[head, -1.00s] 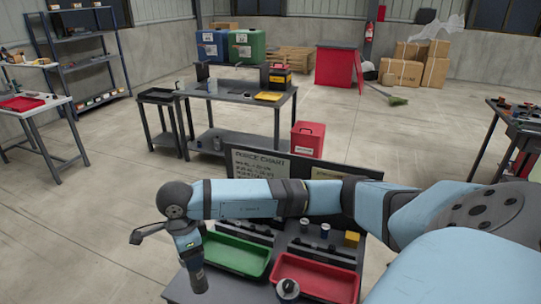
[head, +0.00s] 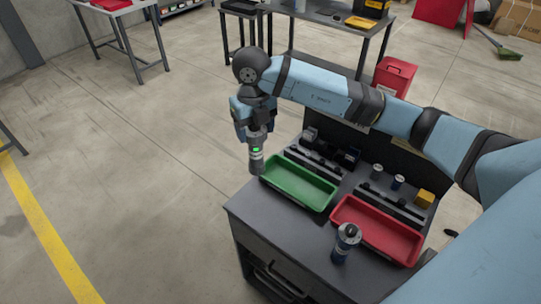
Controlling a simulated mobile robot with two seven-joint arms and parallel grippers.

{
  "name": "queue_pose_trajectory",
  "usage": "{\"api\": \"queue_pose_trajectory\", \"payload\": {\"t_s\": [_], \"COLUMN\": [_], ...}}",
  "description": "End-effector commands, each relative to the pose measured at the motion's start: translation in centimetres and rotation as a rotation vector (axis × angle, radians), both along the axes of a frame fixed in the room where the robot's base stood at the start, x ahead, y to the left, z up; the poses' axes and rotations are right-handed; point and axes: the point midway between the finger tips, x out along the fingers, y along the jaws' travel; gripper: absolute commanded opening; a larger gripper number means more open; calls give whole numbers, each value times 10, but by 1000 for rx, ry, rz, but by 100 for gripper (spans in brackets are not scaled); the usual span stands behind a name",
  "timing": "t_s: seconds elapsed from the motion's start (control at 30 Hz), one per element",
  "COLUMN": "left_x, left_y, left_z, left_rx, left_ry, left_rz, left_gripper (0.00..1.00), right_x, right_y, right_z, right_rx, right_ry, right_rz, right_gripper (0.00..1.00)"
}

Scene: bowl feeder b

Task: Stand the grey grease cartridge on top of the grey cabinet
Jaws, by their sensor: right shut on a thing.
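My right gripper (head: 254,142) points down beside the far left end of the green tray. It is shut on a short grey cylinder (head: 257,166), which I take to be the grey grease cartridge. The cylinder hangs roughly upright; its lower end overlaps the tray's left corner in the picture, and I cannot tell its height. The fingers are hard to make out. The dark grey cabinet (head: 262,212), with a flat top and drawers in front, stands below. My left gripper is out of view.
The cabinet top bears a green tray (head: 299,187), a red tray (head: 376,232), a grey-and-black canister (head: 346,242) at the front, small cans (head: 397,182) and a yellow block (head: 424,198). Its front left is bare. A dark board stands behind. Floor lies open to the left.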

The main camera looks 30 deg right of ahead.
Motion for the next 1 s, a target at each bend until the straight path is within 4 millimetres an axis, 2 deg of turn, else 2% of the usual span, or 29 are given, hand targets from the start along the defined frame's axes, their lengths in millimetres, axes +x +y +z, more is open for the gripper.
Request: {"api": "queue_pose_trajectory", "payload": {"t_s": [0.2,0.4,0.5,0.77,0.9,1.0], "left_x": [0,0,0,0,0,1], "left_y": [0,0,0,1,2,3], "left_z": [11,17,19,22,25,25], "left_rx": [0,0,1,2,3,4], "left_ry": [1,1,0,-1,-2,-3], "left_rz": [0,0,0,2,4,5], "left_gripper": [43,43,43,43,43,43], "right_x": [-1,-1,0,-1,-1,0], "right_y": [0,0,0,0,0,0], "right_z": [-60,-108,-122,-143,-165,-172], "right_rx": [-1,-1,0,0,0,0], "right_ry": [6,4,2,3,4,1], "right_rz": [-1,0,1,1,1,1], "right_gripper": [19,19,19,19,19,19]}}
